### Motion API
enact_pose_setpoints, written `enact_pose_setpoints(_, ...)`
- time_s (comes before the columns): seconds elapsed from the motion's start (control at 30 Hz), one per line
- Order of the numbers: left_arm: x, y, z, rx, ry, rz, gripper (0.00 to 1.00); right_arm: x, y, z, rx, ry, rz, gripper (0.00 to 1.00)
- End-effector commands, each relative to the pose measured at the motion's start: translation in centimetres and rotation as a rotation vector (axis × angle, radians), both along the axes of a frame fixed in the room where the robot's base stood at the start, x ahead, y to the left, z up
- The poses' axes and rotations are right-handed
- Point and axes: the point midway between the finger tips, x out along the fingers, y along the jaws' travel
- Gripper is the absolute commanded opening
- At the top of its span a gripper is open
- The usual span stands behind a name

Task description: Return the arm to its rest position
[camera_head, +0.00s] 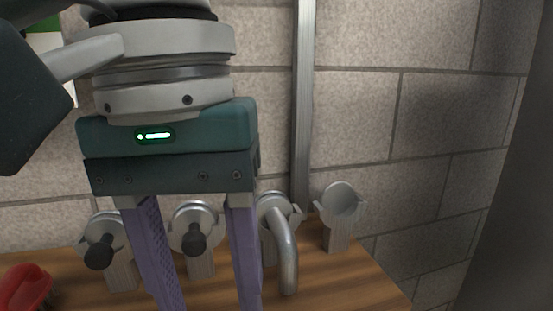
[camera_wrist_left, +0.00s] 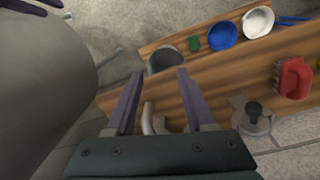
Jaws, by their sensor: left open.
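My left gripper (camera_head: 206,285) hangs pointing down at the left-centre of the head view, in front of the wooden shelf. Its two purple fingers are apart with nothing between them. In the left wrist view the open fingers (camera_wrist_left: 158,78) show empty, over the wooden shelf edge.
The wooden shelf (camera_head: 355,285) carries grey holders, two with black-knobbed fittings (camera_head: 103,237), one with a bent metal pipe (camera_head: 286,250). A red brush (camera_head: 25,288) lies left. Another board (camera_wrist_left: 215,27) holds a blue bowl (camera_wrist_left: 222,36) and white bowl (camera_wrist_left: 257,22). A stone wall (camera_head: 430,110) stands behind.

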Motion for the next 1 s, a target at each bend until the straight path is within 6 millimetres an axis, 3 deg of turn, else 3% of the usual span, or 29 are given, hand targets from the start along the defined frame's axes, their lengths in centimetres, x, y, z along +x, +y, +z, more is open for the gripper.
enact_pose_setpoints(0.27, -2.9, -3.9, -1.5, -0.264, -0.075, -0.176, 0.54, -0.1, 0.0, 2.7, 0.0, 0.002, 0.0, 0.42)
enact_pose_setpoints(0.43, -4.2, -3.6, -2.2, -0.38, -0.201, -0.191, 0.54, -0.1, 0.0, 4.6, 0.0, 0.003, 0.0, 0.42)
enact_pose_setpoints(0.57, -5.2, -0.8, -3.0, -0.361, -0.296, -0.153, 0.54, -0.2, 0.0, 5.9, 0.0, 0.004, 0.0, 0.42)
enact_pose_setpoints(0.77, -7.7, 5.3, -4.5, -0.208, -0.364, -0.111, 0.54, -0.2, 0.0, 7.2, 0.0, 0.004, 0.0, 0.42)
enact_pose_setpoints(1.0, -11.9, 12.5, -4.9, 0.018, -0.352, -0.113, 0.54, -0.2, 0.0, 8.5, 0.0, 0.004, 0.0, 0.42)
